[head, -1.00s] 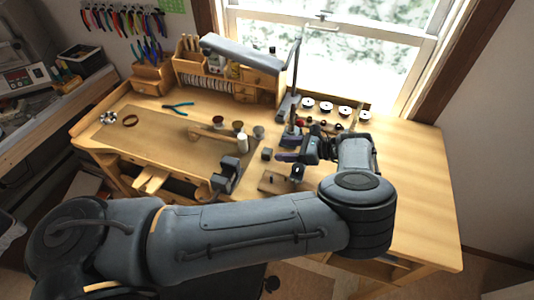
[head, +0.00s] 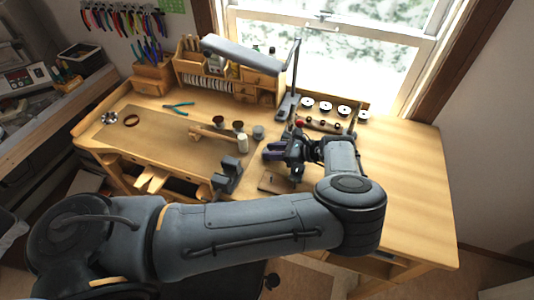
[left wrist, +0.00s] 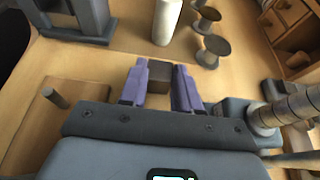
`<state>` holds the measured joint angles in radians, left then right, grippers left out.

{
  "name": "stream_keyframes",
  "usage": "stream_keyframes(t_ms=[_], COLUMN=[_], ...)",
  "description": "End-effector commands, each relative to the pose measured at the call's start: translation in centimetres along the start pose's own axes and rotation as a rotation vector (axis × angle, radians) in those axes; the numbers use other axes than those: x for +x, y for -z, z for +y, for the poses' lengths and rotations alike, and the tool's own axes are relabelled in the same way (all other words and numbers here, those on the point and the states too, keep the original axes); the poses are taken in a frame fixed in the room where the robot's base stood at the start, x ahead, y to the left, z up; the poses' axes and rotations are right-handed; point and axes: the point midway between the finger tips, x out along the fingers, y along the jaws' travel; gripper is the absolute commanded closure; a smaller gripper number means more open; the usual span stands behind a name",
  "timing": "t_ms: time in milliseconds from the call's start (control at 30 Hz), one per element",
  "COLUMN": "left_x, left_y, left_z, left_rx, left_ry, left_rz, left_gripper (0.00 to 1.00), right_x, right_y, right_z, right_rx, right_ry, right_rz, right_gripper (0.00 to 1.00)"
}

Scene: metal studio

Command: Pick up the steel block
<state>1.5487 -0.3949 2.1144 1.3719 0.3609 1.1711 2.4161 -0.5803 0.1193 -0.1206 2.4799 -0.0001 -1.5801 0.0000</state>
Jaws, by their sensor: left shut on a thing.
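The steel block (left wrist: 159,74) is a small dark grey cube. In the left wrist view it sits between the two purple fingers of my left gripper (left wrist: 160,84), which is shut on it. In the head view my left gripper (head: 273,150) is low over the workbench (head: 410,190), and its fingers hide most or all of the block. I cannot tell whether the block touches the bench top. My right gripper is not in view.
A dark grey metal tool (head: 228,172) stands left of the gripper. A wooden board with a peg (left wrist: 60,115) is close by. A lamp (head: 290,95) stands behind. The bench's right side is clear.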

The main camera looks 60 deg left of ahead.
Motion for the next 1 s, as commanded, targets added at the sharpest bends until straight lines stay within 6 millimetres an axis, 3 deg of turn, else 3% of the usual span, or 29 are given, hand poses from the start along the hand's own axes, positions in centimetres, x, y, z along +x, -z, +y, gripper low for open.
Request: stream_keyframes(t_ms=[100,667,1000], left_x=[0.0,-0.5,-4.9], left_y=[0.0,-1.0,1.0], left_z=[0.0,-0.1,-0.1], left_rx=[0.0,-0.003,-0.001], left_ry=[0.0,0.0,0.003], left_rz=[0.0,0.0,0.003], left_gripper=[1.0,1.0,1.0], right_x=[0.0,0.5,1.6], right_y=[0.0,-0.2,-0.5], right_z=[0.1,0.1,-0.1], right_rx=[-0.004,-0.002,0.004], right_ry=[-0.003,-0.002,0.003], right_rz=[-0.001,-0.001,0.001], right_gripper=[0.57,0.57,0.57])
